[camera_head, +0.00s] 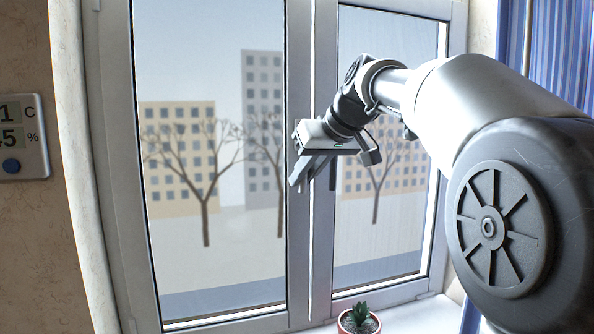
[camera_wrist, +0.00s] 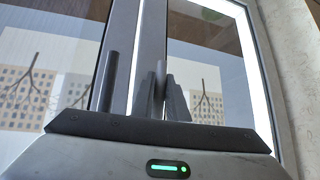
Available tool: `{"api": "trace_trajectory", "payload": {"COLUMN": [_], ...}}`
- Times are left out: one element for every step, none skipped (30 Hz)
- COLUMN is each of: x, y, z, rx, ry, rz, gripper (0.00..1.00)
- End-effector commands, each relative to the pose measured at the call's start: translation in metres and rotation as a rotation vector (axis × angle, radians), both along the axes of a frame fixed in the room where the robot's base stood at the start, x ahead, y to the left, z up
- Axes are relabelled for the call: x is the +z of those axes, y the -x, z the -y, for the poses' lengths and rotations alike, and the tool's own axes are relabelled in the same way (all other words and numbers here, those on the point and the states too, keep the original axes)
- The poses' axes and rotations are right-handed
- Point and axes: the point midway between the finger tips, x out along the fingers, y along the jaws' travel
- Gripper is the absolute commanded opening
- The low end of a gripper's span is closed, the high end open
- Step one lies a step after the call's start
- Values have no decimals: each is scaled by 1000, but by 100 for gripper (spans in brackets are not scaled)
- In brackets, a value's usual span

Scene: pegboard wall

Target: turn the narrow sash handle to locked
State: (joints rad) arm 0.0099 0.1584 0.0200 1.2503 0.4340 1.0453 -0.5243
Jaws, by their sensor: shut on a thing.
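The narrow sash (camera_head: 386,150) is the right half of the window. Its handle (camera_wrist: 160,70) is a slim grey bar in the wrist view, lying roughly along the sash's upright frame. My gripper (camera_wrist: 161,82) is shut on this handle, with one dark finger on each side of it. In the head view my gripper (camera_head: 315,170) is at the middle uprights and hides most of the handle. A second, darker upright bar (camera_wrist: 110,78) stands to the left in the wrist view, apart from the fingers, on the wide sash's side.
The wide sash (camera_head: 215,160) fills the left half of the window, and both sashes look closed. A small potted plant (camera_head: 358,319) stands on the sill below my gripper. A blue curtain (camera_head: 550,45) hangs at the right, and a wall display (camera_head: 22,135) is at the left.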

Motion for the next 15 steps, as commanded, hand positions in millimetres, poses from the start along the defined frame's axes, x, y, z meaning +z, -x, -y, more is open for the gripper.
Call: {"api": "trace_trajectory", "payload": {"x": [1, 1, 1, 1, 1, 1, 1, 1, 0, 0, 0, 0, 0, 0, 0], "y": [0, -1, -1, -1, -1, -2, -2, -2, -2, -2, -2, -2, -2, -2, -2], "z": [1, 2, 3, 4, 5, 5, 5, 6, 6, 6, 7, 7, 7, 7, 7], "rx": [0, 0, 0, 0, 0, 0, 0, 0, -1, 0, 0, 0, 0, 0, 0], "ry": [18, 29, 41, 48, 56, 65, 68, 73, 77, 80, 82, 85, 86, 86, 87], "rz": [6, 9, 13, 16, 18, 20, 22, 23, 24, 24, 25, 26, 26, 26, 26], "gripper": [0, 0, 0, 0, 0, 0, 0, 0, 0, 0, 0, 0, 0, 0, 0]}}
